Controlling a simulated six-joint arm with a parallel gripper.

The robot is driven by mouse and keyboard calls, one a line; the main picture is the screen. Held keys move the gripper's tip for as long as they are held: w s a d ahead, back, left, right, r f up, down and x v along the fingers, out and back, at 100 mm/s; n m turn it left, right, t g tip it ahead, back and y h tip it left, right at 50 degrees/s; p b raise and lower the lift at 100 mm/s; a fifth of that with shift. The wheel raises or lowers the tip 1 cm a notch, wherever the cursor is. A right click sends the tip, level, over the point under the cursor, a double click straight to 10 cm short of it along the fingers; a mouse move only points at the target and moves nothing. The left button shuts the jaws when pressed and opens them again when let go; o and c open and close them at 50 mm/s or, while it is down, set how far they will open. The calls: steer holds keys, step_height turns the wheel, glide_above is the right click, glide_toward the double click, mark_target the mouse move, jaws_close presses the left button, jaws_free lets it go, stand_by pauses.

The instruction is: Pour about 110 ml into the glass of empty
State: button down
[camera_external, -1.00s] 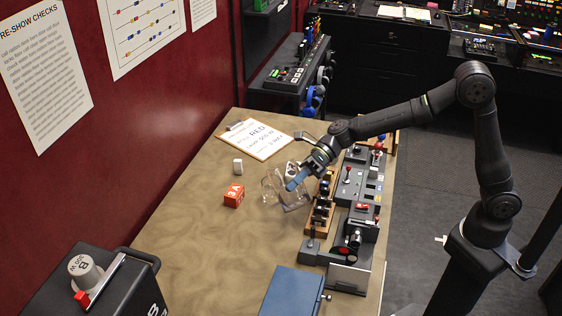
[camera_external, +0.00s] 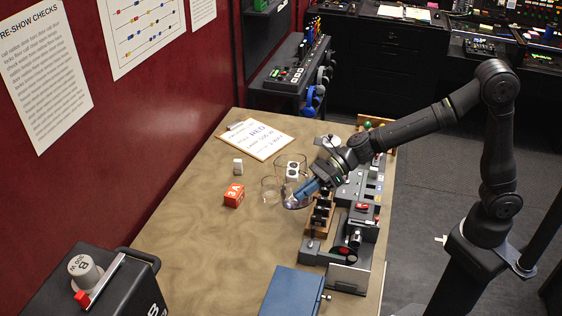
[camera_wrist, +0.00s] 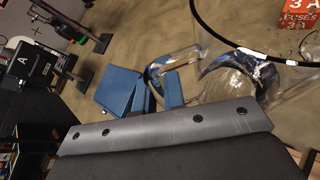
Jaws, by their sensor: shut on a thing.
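My gripper (camera_external: 308,187), with blue fingers, is shut on the handle of a clear glass jug (camera_external: 292,201). The jug looks tilted, and its outline is faint. In the wrist view the blue fingers (camera_wrist: 150,92) are at the curved glass handle, with the jug body (camera_wrist: 238,78) to the right. A small clear glass (camera_external: 270,187) stands on the table just left of the jug and looks empty. A wider clear glass vessel (camera_external: 280,164) stands behind it. I cannot tell any liquid level in the jug.
A white block with dark round marks (camera_external: 292,170) is by the wider vessel. An orange-red box marked 3 A (camera_external: 234,195) and a small white block (camera_external: 238,167) are to the left. A clipboard (camera_external: 255,139) lies behind. Switch panels (camera_external: 352,205) line the right edge.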

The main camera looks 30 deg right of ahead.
steer(key=shift+s+f+n+t, duration=0.3)
steer(key=shift+f+n+t, duration=0.1)
steer(key=shift+f, duration=0.45)
steer(key=shift+s+f+n+t, duration=0.3)
steer(key=shift+f+n, duration=0.1)
steer(key=shift+f, duration=0.4)
steer(key=shift+s+f+n+t, duration=0.3)
steer(key=shift+f+n, duration=0.1)
steer(key=shift+f, duration=0.45)
steer(key=shift+f, duration=0.1)
